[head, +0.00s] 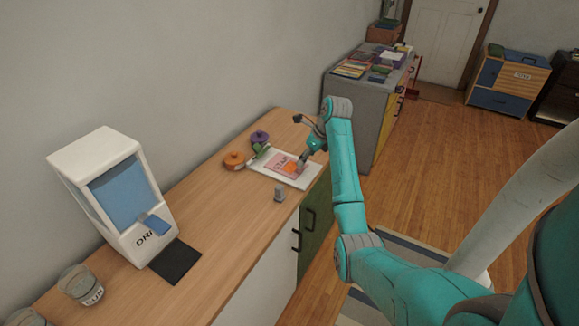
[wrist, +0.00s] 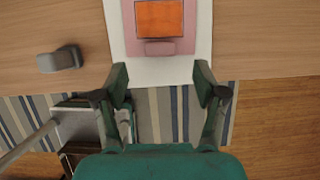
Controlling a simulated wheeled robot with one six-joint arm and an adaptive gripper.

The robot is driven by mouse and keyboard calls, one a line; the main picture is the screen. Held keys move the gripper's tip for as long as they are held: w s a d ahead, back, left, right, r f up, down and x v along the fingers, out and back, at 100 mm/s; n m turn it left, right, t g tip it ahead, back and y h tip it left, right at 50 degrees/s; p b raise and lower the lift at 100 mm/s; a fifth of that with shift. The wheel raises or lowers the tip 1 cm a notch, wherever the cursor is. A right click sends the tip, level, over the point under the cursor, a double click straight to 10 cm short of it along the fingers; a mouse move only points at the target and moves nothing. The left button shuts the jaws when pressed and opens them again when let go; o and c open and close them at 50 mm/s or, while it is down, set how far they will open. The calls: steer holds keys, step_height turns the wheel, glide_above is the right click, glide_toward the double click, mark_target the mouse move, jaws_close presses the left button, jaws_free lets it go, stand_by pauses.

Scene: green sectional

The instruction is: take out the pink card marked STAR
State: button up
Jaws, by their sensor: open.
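A pink card (head: 287,165) lies on a white board (head: 257,168) on the wooden counter. Small dark lettering shows on the card, too small to read surely. An orange square (wrist: 159,18) covers much of the pink card (wrist: 185,45) in the wrist view; I cannot tell if it is printed or a separate piece. A pink tab (wrist: 160,48) sticks out at the card's near edge. My gripper (wrist: 160,76) is open and empty, its fingers spread on either side of the tab's line, just short of the card.
A small grey block (head: 279,194) stands in front of the board, also in the wrist view (wrist: 60,59). Orange (head: 235,159) and purple (head: 260,137) round objects sit behind. A white dispenser (head: 97,170) and jars (head: 80,284) stand left. The counter between is clear.

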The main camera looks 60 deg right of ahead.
mark_target(285, 165)
steer(key=shift+x, duration=2.75)
steer(key=shift+w, duration=0.1)
steer(key=c, duration=0.9)
